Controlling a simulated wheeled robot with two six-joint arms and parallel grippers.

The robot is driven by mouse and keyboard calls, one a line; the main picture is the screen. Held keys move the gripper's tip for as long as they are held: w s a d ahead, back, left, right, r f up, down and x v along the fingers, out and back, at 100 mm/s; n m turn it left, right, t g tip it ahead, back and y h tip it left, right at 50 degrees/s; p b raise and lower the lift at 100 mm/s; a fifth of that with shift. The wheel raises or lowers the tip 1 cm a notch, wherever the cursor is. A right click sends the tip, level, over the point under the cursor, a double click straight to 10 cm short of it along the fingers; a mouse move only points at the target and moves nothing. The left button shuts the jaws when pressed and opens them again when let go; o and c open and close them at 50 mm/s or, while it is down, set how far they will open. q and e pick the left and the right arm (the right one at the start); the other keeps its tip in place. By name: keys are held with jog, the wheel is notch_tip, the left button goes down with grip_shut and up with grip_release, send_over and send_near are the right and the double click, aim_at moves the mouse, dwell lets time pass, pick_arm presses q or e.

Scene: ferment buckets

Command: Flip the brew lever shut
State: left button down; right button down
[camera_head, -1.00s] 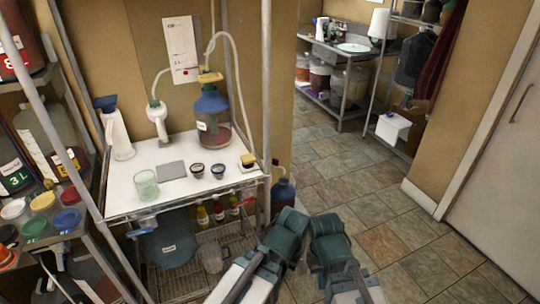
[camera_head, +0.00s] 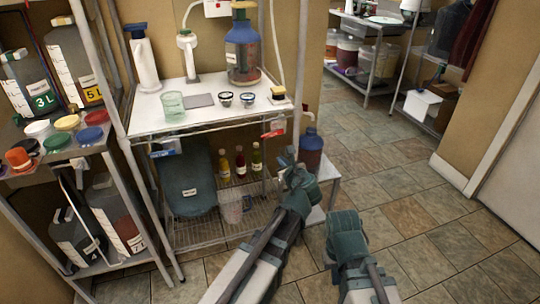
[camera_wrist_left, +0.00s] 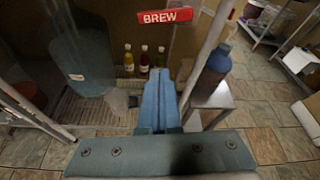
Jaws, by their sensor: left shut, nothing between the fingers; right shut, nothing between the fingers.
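The red brew lever, lettered BREW in white (camera_wrist_left: 165,16), shows at the top of the left wrist view. In the head view a small red piece (camera_head: 273,132) hangs below the front right edge of the white shelf top and looks like the same lever. My left gripper (camera_head: 290,160) is shut and empty, just below and slightly right of it, apart from it. In the left wrist view its closed fingers (camera_wrist_left: 164,78) point up toward the lever with a gap between. My right gripper (camera_head: 343,222) is shut and empty, lower right over the floor.
A blue-capped brown jug (camera_head: 311,150) stands on a low white stand (camera_head: 328,185) close right of my left gripper. The rack's lower shelf holds several small bottles (camera_head: 240,163) and a large blue-grey jug (camera_head: 188,185). Tiled floor (camera_head: 410,215) is free to the right.

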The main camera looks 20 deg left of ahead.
aim_at(269, 137)
pick_arm(q)
jog(key=b+x, duration=0.3)
jog(key=x, duration=0.7)
jog(key=shift+s+a+r+p, duration=0.1)
jog(key=shift+a+r+p, duration=0.1)
jog(key=shift+r+p, duration=0.8)
jog(key=shift+s+a+r+p, duration=0.1)
jog(key=shift+a+r+p, duration=0.05)
jog(key=shift+r+p, duration=0.85)
jog(key=shift+r, duration=0.1)
jog(key=shift+s+a+r+m+y+p, duration=0.15)
jog(key=shift+r+m+p, duration=0.15)
jog(key=shift+r+p, duration=0.2)
jog(key=shift+w+a+r+m+y+p, duration=0.15)
jog(key=shift+r+m+p, duration=0.15)
jog(key=shift+r+p, duration=0.2)
jog(key=shift+d+f, duration=0.1)
